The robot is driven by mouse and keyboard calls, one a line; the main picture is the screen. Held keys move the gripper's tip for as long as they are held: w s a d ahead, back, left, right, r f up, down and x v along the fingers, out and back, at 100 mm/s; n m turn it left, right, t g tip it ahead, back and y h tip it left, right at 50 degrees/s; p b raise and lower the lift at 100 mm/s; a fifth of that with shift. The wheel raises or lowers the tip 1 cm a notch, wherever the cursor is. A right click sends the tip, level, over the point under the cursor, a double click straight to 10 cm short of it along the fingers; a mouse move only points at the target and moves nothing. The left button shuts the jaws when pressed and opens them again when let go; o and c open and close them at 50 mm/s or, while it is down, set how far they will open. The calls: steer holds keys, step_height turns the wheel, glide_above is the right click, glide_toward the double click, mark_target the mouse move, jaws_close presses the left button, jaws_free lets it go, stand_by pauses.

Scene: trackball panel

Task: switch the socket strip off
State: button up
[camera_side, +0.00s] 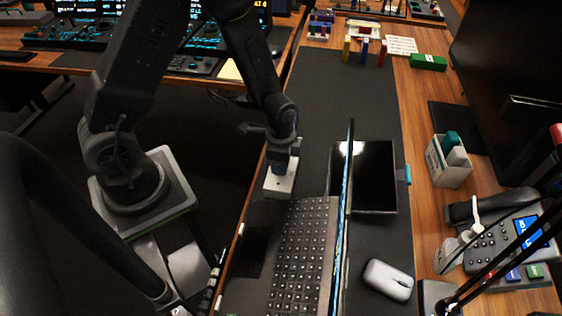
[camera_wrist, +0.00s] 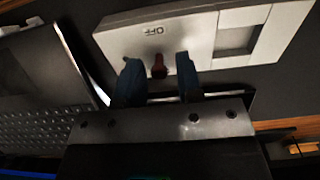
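The socket strip (camera_side: 280,184) is a pale box on the dark mat by the desk's left edge in the side view. In the wrist view its white face (camera_wrist: 195,38) runs across the top, with an upside-down "OFF" label and a grey recess to the right. A small red switch lever (camera_wrist: 158,66) stands out just below the label. My gripper (camera_wrist: 158,72) has its two blue fingers apart, one on each side of the lever, with gaps visible. In the side view my gripper (camera_side: 281,168) is right over the strip, hiding its far part; the lever cannot be made out there.
A laptop keyboard (camera_side: 305,245) lies close in front of the strip, with its screen (camera_side: 348,210) standing upright. A dark tablet (camera_side: 375,178), a mouse (camera_side: 388,280) and a phone (camera_side: 495,240) are further right. The mat behind the strip (camera_side: 325,100) is clear.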

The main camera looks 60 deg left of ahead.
steer(key=shift+o, duration=0.6)
step_height(320, 180, up, 14)
steer(key=shift+f, duration=0.1)
steer(key=d+f+m+y, duration=0.1)
steer(key=d+m+y, duration=0.4)
steer(key=m, duration=0.4)
steer(key=shift+h, duration=0.3)
steer(key=x, duration=1.3)
steer(key=shift+d+f, duration=0.2)
steer(key=shift+f, duration=0.25)
jaws_close()
